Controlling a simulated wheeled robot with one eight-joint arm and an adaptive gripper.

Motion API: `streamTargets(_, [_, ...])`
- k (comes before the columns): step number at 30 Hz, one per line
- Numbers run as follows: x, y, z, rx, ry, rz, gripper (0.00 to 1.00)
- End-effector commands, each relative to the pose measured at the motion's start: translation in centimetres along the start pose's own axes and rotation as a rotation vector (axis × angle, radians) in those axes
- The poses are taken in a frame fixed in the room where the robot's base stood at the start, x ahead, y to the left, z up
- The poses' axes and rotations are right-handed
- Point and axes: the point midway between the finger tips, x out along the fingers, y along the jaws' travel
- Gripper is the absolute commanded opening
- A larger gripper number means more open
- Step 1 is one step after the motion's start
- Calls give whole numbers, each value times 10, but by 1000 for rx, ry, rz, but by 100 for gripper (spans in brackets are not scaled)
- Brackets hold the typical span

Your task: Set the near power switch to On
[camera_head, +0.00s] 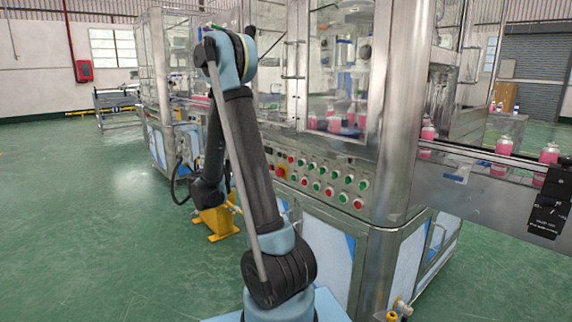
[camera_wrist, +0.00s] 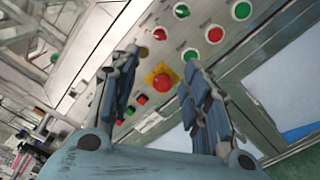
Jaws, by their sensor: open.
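The machine's control panel (camera_head: 325,180) carries rows of red and green buttons and a red mushroom button (camera_wrist: 162,81) on a yellow square. In the wrist view my gripper (camera_wrist: 160,60) is open and empty, with its two dark fingers on either side of that button's position in the picture. I cannot tell whether they touch the panel. No power switch can be picked out for certain, and its On or Off setting cannot be read. My arm hides part of the panel's left end in the head view, and my gripper is not clear there.
A steel post (camera_head: 397,110) stands at the panel's right end. A black box (camera_head: 550,200) with small markings is at the right edge. Green floor (camera_head: 80,220) is open on the left.

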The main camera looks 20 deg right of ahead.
Motion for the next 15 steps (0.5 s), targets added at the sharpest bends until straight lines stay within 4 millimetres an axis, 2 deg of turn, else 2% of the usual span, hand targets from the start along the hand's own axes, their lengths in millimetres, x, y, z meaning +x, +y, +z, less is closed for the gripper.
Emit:
streamTargets(5, [17,0,1,0,-3,-2,43])
streamTargets(15, [66,0,1,1,-3,-3,43])
